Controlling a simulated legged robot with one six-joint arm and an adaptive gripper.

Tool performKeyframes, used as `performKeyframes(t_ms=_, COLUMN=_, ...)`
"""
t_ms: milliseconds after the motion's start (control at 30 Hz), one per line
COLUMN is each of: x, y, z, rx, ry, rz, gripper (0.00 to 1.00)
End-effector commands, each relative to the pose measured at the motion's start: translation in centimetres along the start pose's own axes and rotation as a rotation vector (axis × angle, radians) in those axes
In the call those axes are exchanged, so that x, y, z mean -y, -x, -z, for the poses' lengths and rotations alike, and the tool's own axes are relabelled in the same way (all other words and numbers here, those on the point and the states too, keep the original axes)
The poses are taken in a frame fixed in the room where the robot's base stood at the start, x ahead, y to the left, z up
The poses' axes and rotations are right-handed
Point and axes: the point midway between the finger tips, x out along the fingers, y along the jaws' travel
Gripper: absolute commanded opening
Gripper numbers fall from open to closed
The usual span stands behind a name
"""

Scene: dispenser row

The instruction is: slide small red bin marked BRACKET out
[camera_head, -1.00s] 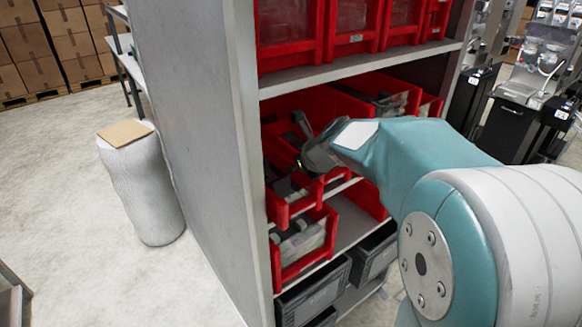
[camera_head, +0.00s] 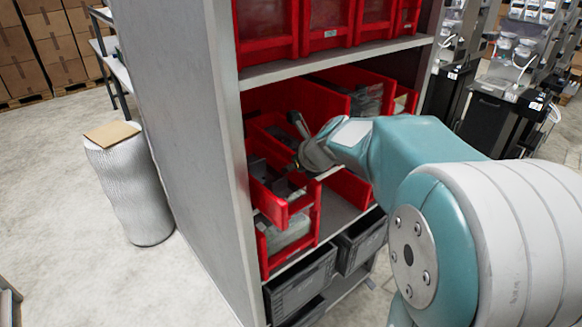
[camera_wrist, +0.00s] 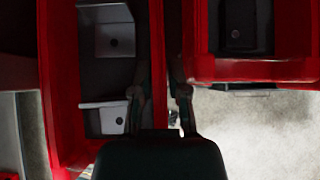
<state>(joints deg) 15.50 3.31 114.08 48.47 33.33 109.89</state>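A small red bin (camera_head: 266,193) juts out from the middle shelf, with dark parts inside. No BRACKET marking is legible. My gripper (camera_head: 296,141) is at its right-hand side in the head view. In the wrist view, the fingers (camera_wrist: 159,100) stand on either side of the right wall of this bin (camera_wrist: 66,90), which holds grey pieces. The gripper looks shut on that wall, though the contact itself is dark and partly hidden.
A red bin (camera_wrist: 250,70) sits to the right, further back. Another red bin (camera_head: 290,262) is below the pulled one. Grey shelf post (camera_head: 200,150) stands close on the left. Black crates (camera_head: 305,285) are lower. A white cylinder (camera_head: 130,190) stands left on open floor.

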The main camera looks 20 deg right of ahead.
Motion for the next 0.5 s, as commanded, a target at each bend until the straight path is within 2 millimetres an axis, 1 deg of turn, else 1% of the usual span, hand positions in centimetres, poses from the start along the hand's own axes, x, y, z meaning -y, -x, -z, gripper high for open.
performKeyframes(t_ms=367, x=0.03, y=0.03, z=-0.04, rx=0.001, ry=0.001, rz=0.001, gripper=0.55)
performKeyframes(t_ms=500, x=0.08, y=0.87, z=-0.12, rx=0.004, ry=0.001, rz=0.003, gripper=0.55)
